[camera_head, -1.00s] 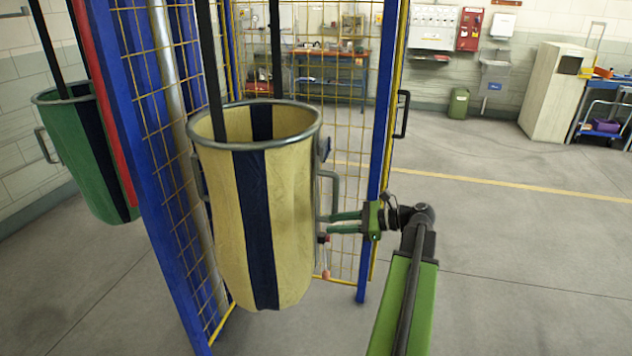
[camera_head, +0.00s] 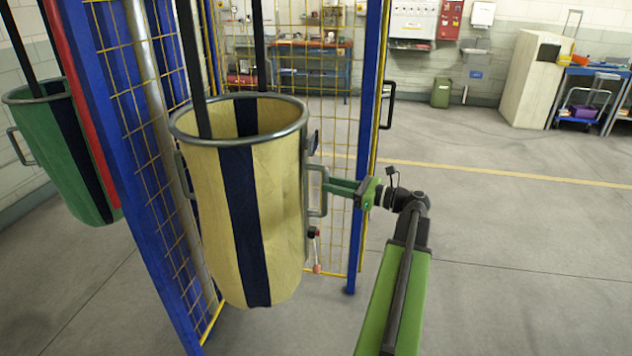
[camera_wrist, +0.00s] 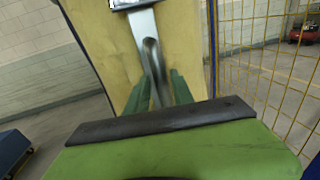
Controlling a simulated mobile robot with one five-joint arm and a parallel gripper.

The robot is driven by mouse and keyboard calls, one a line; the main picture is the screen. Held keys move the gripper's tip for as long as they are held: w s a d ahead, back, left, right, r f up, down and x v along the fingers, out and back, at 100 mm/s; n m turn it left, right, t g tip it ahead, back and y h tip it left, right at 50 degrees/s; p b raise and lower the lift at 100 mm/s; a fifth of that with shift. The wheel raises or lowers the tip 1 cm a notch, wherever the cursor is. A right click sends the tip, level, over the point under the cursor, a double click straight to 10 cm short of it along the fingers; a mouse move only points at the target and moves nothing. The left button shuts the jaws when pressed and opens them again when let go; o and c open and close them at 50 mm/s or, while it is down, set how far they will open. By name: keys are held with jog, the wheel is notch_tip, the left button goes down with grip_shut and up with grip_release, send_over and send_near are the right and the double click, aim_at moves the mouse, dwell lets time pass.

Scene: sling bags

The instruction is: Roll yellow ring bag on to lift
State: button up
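The yellow ring bag (camera_head: 280,210) hangs upright on dark straps, with a metal ring at its open top and a dark blue vertical band. Its grey side handle (camera_head: 323,190) faces right. My gripper (camera_head: 330,187) reaches in from the right at that handle. In the wrist view, the handle (camera_wrist: 152,62) stands between the two green fingers of my gripper (camera_wrist: 158,88), which look closed on it. The finger pads are partly hidden by the gripper body. The lift is not clearly identifiable.
A green bag (camera_head: 55,150) hangs at the left behind a blue post (camera_head: 125,170) and red rail. Yellow mesh panels (camera_head: 335,120) stand behind the yellow bag, with another blue post (camera_head: 366,130) close to my gripper. The floor at the right is open.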

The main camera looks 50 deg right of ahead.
jog(key=x, duration=0.6)
jog(key=shift+c, duration=0.2)
grip_shut()
jog(key=shift+d, duration=0.1)
dwell(1.0)
